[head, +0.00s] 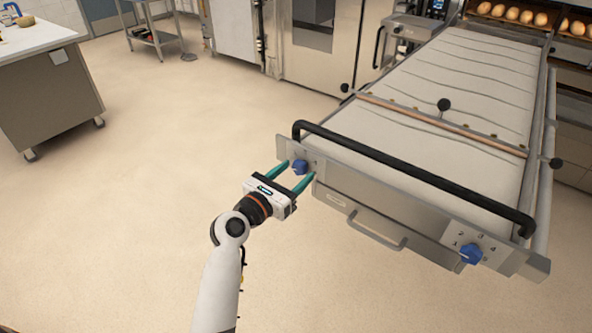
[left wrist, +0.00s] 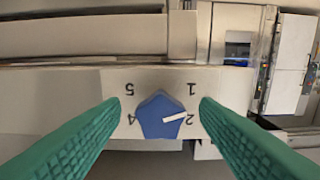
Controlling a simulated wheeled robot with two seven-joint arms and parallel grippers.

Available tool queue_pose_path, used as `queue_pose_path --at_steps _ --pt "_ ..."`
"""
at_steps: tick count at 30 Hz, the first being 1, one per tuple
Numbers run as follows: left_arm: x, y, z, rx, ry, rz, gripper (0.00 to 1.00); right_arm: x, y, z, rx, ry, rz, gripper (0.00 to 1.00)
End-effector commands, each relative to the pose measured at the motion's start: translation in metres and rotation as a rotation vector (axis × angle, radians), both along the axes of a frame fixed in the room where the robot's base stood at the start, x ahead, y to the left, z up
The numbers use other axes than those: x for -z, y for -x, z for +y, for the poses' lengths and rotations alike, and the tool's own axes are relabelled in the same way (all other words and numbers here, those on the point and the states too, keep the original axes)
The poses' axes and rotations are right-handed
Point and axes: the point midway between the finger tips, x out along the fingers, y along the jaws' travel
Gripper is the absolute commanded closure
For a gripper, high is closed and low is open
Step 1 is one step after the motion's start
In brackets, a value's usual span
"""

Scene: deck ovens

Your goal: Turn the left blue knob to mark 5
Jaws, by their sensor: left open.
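The left blue knob (head: 300,167) sits on the left end of the loader's front panel. In the left wrist view, where the numerals appear upside down, the same knob (left wrist: 158,106) has a white pointer line aimed at mark 2. I cannot make out a mark 3. My left gripper (head: 296,171) is open, its green fingers on either side of the knob with gaps visible in the wrist view (left wrist: 160,104). My right gripper is out of view.
A second blue knob (head: 471,253) is at the panel's right end. A black bar handle (head: 410,177) runs above the panel, and a metal handle (head: 376,231) hangs below. A worktable (head: 50,95) stands at left. The floor between is clear.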

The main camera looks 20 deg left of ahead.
Motion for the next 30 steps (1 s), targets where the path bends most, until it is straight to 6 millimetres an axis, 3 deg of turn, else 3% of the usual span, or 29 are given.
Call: queue_pose_path --at_steps 4,13,21,30 --pt "-0.0003 -0.0103 -0.0036 0.000 -0.001 0.000 0.44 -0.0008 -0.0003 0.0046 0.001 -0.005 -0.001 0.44" --pt "0.0003 -0.0120 -0.0044 0.000 -0.002 0.000 0.44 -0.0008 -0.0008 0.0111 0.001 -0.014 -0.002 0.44" --pt "0.0003 -0.0117 -0.0043 -0.001 -0.001 0.001 0.87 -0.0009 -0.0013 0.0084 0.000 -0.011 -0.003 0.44" --pt "-0.0001 -0.0118 -0.0041 0.000 -0.031 -0.010 0.89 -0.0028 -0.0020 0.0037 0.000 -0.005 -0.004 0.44"
